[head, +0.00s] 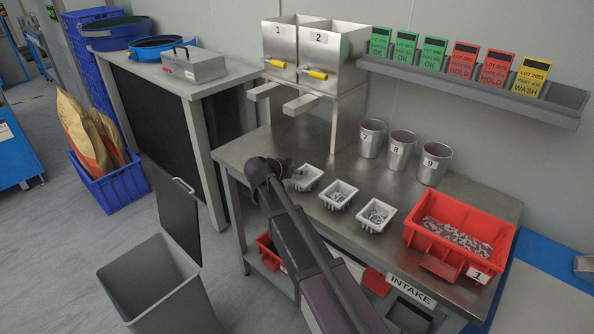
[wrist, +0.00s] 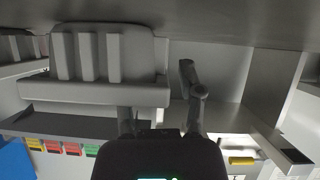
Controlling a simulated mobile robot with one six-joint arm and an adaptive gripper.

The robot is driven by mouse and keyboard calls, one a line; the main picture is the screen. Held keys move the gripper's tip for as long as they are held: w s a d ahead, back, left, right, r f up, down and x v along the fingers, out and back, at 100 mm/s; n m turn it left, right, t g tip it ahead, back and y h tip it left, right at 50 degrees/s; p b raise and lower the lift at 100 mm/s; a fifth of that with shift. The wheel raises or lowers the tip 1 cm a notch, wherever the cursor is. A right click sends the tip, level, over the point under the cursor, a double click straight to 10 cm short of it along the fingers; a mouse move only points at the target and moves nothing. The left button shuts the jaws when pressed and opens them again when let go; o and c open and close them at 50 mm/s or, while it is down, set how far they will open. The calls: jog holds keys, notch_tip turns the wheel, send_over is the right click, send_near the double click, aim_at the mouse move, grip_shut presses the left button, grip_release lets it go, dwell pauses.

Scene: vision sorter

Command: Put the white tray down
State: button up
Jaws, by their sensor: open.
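Three small white trays stand in a row on the steel table (head: 240,150). The left white tray (head: 306,180) is beside my gripper (head: 295,173) and seems to hold small metal parts. In the wrist view, which is upside down, this ribbed tray (wrist: 112,60) appears to rest on the tabletop. My open gripper (wrist: 162,88) is close to it; one finger is partly hidden behind the tray and the other shows clear beside it. Whether a finger touches the tray cannot be told. The middle tray (head: 339,194) and right tray (head: 376,215) hold small metal parts.
A red bin (head: 448,248) of metal parts stands at the table's right. Metal cups 7 (head: 372,138), 8 (head: 400,150) and 9 (head: 434,163) stand behind the trays. Steel hoppers (head: 315,60) with yellow-handled levers are at the back left. A card shelf (head: 475,90) hangs on the wall.

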jog(key=shift+r, duration=0.25)
jog(key=p+v, duration=0.5)
jog(key=v, duration=0.6)
jog(key=shift+s+a+p, duration=0.1)
jog(key=shift+a+p, duration=0.05)
jog(key=shift+p, duration=0.25)
jog(key=shift+s+a+r, duration=0.15)
jog(key=shift+s+a, duration=0.05)
